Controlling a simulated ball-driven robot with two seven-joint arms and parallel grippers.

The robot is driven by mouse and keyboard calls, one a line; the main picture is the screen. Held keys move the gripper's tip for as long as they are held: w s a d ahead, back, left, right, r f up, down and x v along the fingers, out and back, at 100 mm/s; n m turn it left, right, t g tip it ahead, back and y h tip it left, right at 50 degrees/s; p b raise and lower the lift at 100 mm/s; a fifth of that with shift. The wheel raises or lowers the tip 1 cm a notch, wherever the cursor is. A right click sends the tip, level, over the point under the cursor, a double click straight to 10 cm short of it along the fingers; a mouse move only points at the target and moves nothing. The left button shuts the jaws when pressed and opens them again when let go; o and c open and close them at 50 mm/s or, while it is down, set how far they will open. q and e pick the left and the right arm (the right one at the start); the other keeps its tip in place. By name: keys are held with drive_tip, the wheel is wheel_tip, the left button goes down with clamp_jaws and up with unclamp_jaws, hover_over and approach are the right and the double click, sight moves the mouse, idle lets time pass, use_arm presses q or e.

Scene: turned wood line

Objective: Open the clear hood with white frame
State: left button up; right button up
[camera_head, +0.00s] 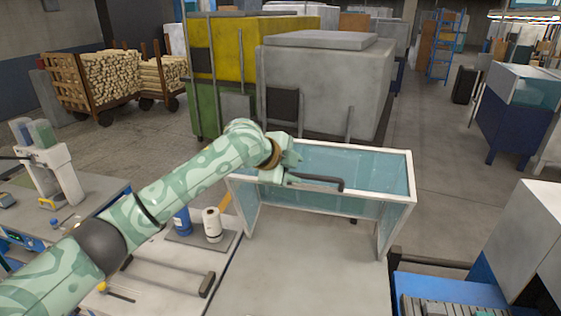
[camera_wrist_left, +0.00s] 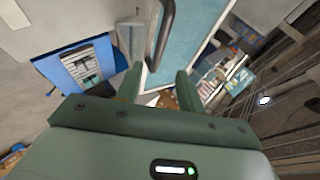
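The clear hood with white frame (camera_head: 408,175) stands raised at the far end of a pale bench, its bluish clear panels facing up and toward me. A dark bar handle (camera_head: 325,184) is on its edge nearest me. My left gripper (camera_head: 291,170) is at the left part of the handle. In the left wrist view its fingers (camera_wrist_left: 158,82) are apart, with the dark handle (camera_wrist_left: 165,28) running to the gap between them; I cannot tell whether they touch it. The clear panel (camera_wrist_left: 192,40) lies behind. My right gripper is not in view.
The pale bench top (camera_head: 300,265) in front of the hood is bare. A white roll (camera_head: 212,225) and a blue bottle (camera_head: 182,221) stand left of it. Large yellow (camera_head: 222,50) and grey (camera_head: 315,85) machines stand behind.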

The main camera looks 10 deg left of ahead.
use_arm(q)
drive_tip(key=v, duration=0.6)
drive_tip(key=shift+r, duration=0.15)
drive_tip(key=shift+s, duration=0.15)
